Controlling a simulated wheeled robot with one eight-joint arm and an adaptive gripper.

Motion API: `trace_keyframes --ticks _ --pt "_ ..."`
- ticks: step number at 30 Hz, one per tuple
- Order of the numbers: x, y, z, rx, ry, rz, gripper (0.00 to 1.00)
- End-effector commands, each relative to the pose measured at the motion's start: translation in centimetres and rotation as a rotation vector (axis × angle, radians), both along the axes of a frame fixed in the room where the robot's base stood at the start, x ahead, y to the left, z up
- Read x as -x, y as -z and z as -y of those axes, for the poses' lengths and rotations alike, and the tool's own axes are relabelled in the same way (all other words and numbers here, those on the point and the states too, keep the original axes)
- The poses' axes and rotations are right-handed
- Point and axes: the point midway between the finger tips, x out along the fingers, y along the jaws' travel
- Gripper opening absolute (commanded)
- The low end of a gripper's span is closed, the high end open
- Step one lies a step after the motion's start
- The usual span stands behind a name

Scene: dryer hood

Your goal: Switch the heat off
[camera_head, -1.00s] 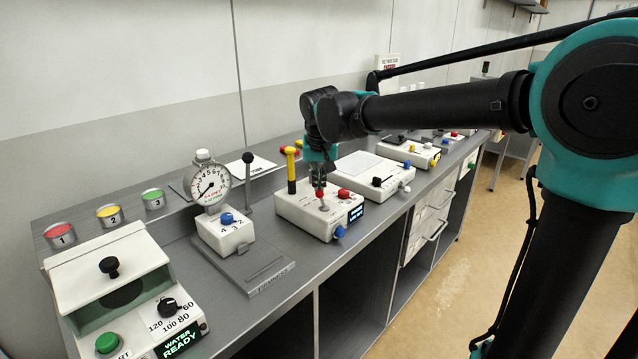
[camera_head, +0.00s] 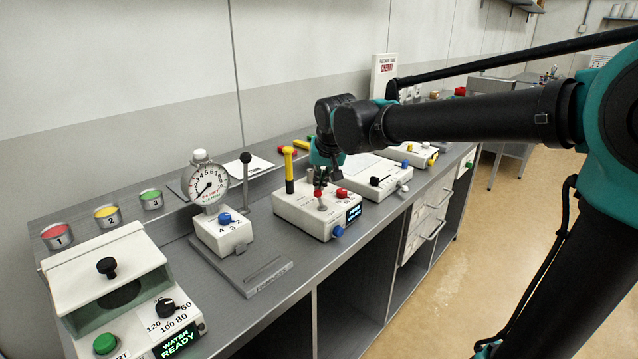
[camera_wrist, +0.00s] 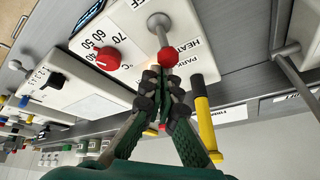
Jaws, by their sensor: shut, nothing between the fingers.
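The heat lever, a metal toggle with a red tip, stands on a white box (camera_head: 290,208) in the head view. In the wrist view its red tip (camera_wrist: 168,57) leans toward the "HEAT" label, with "OFF" partly cut off beyond its base. A red dial (camera_wrist: 108,58) marked around 50 to 70 is beside it. My gripper (camera_head: 320,182) is over the back of the box, close to the lever. The wrist view shows my gripper (camera_wrist: 165,80) shut and empty, its fingertips just short of the red tip; contact cannot be told.
A yellow and black handle (camera_head: 289,168) rises at the box's left rear, close beside my fingers. A dial gauge (camera_head: 208,184) with a black-knobbed lever (camera_head: 246,165) stands left. Another white box (camera_head: 375,178) is right behind.

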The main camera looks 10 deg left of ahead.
Motion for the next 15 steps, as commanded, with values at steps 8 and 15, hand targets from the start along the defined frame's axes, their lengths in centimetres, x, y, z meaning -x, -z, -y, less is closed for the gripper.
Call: trace_keyframes --ticks 8,15 --pt "0.4 -0.1 0.8 -0.087 0.002 0.050 0.00" --pt "1.0 -0.2 1.8 -0.225 0.002 0.131 0.00"
